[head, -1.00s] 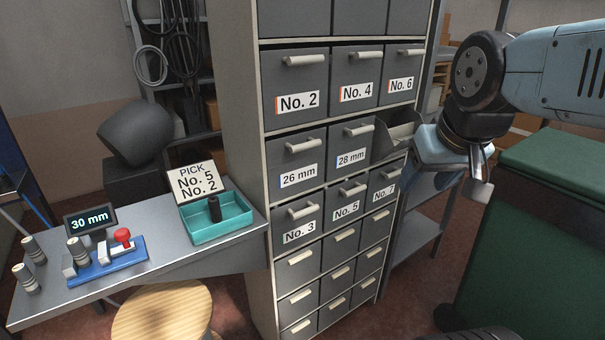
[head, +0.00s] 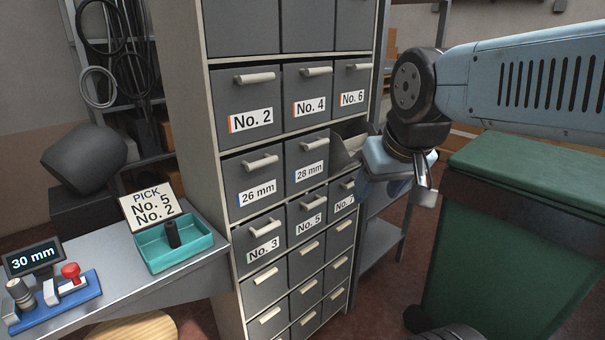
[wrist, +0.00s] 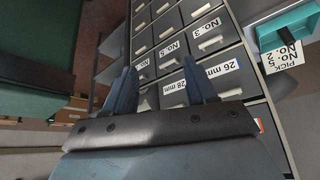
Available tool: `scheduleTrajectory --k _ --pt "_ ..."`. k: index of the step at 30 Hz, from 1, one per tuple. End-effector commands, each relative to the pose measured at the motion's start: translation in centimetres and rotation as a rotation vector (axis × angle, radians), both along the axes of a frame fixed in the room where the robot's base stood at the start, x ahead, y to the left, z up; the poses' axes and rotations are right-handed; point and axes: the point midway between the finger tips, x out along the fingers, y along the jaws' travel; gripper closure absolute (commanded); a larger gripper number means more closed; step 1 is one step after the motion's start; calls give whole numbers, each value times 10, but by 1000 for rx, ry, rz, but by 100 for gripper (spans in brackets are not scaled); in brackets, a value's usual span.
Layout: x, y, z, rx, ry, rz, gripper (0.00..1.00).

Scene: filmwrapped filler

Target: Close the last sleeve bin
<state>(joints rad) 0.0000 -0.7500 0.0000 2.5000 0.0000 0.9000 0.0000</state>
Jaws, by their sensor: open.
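The grey bin cabinet (head: 223,190) stands in the middle of the head view. One sleeve bin (head: 347,152), right of the 28 mm bin (head: 306,165), is pulled out, and its open top shows. Its front is partly hidden by my gripper (head: 384,165). The 26 mm bin (head: 249,183) and the 28 mm bin look shut. My gripper is at the cabinet's right side, close to the pulled-out bin; I cannot tell if they touch. In the wrist view my gripper (wrist: 160,88) has its fingers apart, with nothing held between them.
A green container (head: 510,235) stands right of the cabinet, below my arm. A bench at left holds a teal tray (head: 185,255) with a dark sleeve, a pick card (head: 150,205) and a 30 mm display (head: 33,260). A shelf rack (head: 385,240) stands behind the cabinet's right side.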

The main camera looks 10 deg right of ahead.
Motion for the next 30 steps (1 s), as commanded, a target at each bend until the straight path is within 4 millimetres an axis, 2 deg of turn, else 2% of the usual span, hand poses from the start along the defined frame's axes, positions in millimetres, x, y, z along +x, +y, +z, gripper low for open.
scheduleTrajectory --k 11,19,28,30 --pt "0 0 0 0 0 0 44" --pt "10 0 -7 101 67 -83 69" --pt "49 -4 -28 481 288 -413 97" --pt "60 -6 -31 573 334 -494 100"
